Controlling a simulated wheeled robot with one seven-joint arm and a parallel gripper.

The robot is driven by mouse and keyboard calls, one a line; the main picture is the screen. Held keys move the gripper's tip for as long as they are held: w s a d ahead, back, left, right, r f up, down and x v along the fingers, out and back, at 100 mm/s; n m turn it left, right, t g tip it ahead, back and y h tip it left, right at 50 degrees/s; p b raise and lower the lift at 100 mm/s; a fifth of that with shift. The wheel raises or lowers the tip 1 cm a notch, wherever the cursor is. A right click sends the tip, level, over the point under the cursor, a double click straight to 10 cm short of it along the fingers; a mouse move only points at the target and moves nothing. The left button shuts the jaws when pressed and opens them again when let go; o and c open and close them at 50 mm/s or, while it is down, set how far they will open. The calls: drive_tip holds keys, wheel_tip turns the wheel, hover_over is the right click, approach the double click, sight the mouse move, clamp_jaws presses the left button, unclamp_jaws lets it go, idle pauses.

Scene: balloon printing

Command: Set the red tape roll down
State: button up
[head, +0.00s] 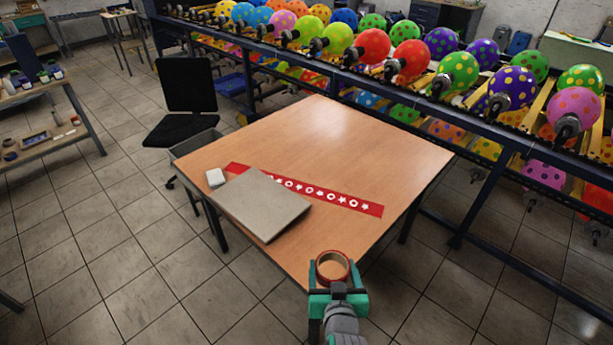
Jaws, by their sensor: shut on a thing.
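The red tape roll (346,259) is a ring with a tan inner side. The fingers lie on either side of the roll. I cannot tell whether the roll touches the tabletop or is held above it. My gripper covers the roll's near side and part of the table's corner.
A small white object (215,178) lies at the left. The table's right and back are clear. A black chair (185,95) and balloon racks (440,128) stand beyond.

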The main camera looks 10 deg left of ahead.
drive_tip(key=w+f, duration=0.3)
drive_tip(key=w, duration=0.1)
drive_tip(key=w+f, duration=0.3)
drive_tip(key=w, duration=0.1)
drive_tip(key=w+f, duration=0.3)
drive_tip(key=w, duration=0.2)
drive_tip(key=shift+w+f, duration=0.3)
drive_tip(key=shift+f, duration=0.05)
drive_tip(key=shift+w+f, duration=0.1)
drive_tip(key=shift+f, duration=1.45)
drive_tip(key=shift+f, duration=0.2)
drive_tip(key=o, duration=1.1)
drive_tip(key=shift+r, duration=0.15)
